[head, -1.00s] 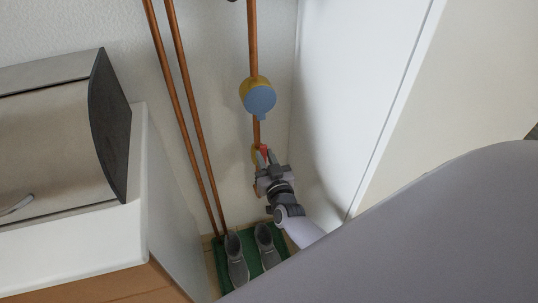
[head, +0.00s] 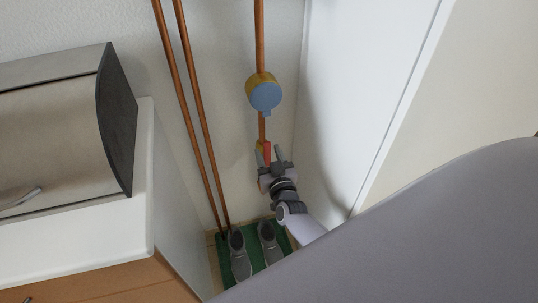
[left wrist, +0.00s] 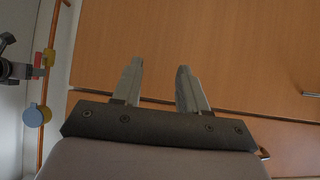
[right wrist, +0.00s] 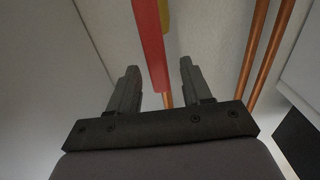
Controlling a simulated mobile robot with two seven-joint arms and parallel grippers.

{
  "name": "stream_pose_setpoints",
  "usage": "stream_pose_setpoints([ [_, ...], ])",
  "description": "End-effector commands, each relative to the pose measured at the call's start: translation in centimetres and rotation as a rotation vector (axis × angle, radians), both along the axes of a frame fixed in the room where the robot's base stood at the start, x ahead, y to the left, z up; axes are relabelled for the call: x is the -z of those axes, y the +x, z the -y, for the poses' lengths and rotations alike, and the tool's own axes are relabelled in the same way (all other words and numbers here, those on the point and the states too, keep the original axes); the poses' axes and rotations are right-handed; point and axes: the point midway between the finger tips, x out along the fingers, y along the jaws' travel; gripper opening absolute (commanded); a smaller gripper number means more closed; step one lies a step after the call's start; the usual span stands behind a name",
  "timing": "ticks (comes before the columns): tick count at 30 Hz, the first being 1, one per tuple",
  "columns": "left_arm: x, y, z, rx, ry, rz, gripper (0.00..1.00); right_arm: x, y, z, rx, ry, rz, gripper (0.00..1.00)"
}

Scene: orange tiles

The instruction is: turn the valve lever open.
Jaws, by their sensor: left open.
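The red valve lever (head: 267,151) is on a yellow valve body (head: 259,146) low on the copper pipe (head: 260,40). My right gripper (head: 270,154) is open, with its fingers on either side of the lever in the head view. In the right wrist view, the red lever (right wrist: 149,45) runs down toward the gap between the open fingers (right wrist: 158,75); contact cannot be told. My left gripper (left wrist: 158,68) is open and empty, in front of wooden cabinet fronts. The left wrist view also shows the lever (left wrist: 38,72) beside the right gripper.
A blue-faced round meter (head: 265,96) sits on the pipe above the valve. Two more copper pipes (head: 189,100) run to the left. Grey shoes (head: 239,257) stand on a green mat below. A white panel (head: 350,90) is close on the right; a counter (head: 75,240) is left.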

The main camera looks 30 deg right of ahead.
Motion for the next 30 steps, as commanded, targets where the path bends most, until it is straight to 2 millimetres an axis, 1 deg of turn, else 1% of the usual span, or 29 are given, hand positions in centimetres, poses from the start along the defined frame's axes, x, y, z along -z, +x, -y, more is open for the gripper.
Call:
stream_pose_setpoints([
  [2,-0.2,0.0,0.0,0.001,0.000,0.000,0.43,-0.1,-0.2,0.0,0.001,0.000,0.000,0.49],
  [5,-0.9,0.0,0.0,0.002,0.003,0.003,0.43,-0.2,-1.1,-0.2,0.001,0.000,-0.001,0.49],
  [9,-2.1,0.0,-0.1,0.005,0.008,0.012,0.43,-0.4,-3.2,-0.8,-0.001,0.000,-0.003,0.49],
  [12,-2.6,-0.1,-0.3,0.004,0.015,0.015,0.43,-0.4,-4.8,-1.1,0.000,0.001,-0.003,0.49],
  [16,-2.4,-0.4,-0.7,0.001,0.023,0.007,0.43,-0.2,-6.3,-1.5,0.000,-0.001,-0.001,0.49],
  [21,-2.4,-0.5,-0.8,-0.001,0.025,0.003,0.43,0.0,-7.0,-1.7,-0.001,0.000,-0.001,0.49],
  [30,-2.4,-0.5,-0.7,-0.002,0.021,0.004,0.43,0.0,-7.0,-1.7,-0.001,0.000,0.000,0.49],
])
